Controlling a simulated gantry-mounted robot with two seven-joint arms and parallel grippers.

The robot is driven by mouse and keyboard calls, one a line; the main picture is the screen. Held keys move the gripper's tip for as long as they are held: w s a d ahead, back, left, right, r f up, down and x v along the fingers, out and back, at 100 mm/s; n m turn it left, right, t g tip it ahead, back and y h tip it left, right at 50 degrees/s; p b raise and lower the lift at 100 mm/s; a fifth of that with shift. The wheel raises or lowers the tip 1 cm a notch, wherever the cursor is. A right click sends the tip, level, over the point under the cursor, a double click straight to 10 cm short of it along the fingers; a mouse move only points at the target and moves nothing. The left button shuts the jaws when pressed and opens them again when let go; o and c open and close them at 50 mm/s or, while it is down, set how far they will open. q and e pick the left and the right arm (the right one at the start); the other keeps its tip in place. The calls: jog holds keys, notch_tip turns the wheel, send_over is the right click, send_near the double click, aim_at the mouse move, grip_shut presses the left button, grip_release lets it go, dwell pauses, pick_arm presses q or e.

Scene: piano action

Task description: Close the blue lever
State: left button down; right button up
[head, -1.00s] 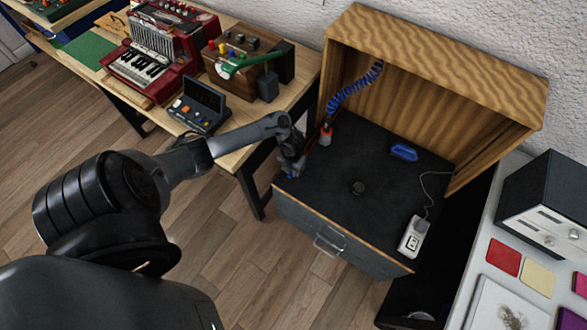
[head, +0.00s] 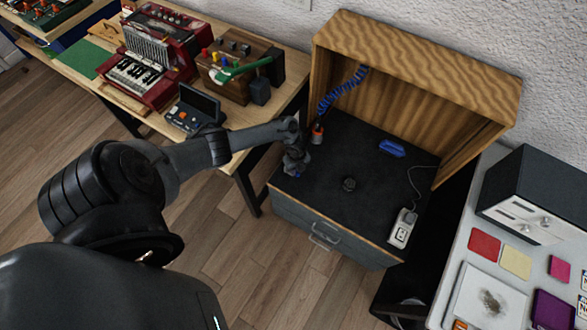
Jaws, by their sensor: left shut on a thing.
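My left gripper (head: 295,165) is at the left front part of the cabinet's black top. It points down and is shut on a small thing. A bit of blue (head: 292,172) shows at its fingertips and may be the blue lever, mostly hidden by the fingers. A separate blue piece (head: 392,148) lies toward the back of the black top, apart from the gripper. My right gripper is not in view.
A blue coiled hose (head: 343,91) with a red-orange end (head: 317,133) hangs behind the gripper. The wooden hood (head: 430,60) stands open at the back.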

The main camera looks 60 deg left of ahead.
pick_arm(q)
jog(key=n, duration=0.1)
jog(key=w+n, duration=0.1)
jog(key=n, duration=0.1)
jog(key=shift+w+a+n, duration=0.1)
jog(key=shift+w+n, duration=0.2)
jog(key=shift+w+a+n, duration=0.15)
jog(key=shift+w+n, duration=0.15)
jog(key=shift+n, duration=0.45)
jog(key=shift+w+a+n, duration=0.1)
jog(key=shift+w+n, duration=0.2)
jog(key=shift+n, duration=0.45)
jog(key=c, duration=1)
grip_release()
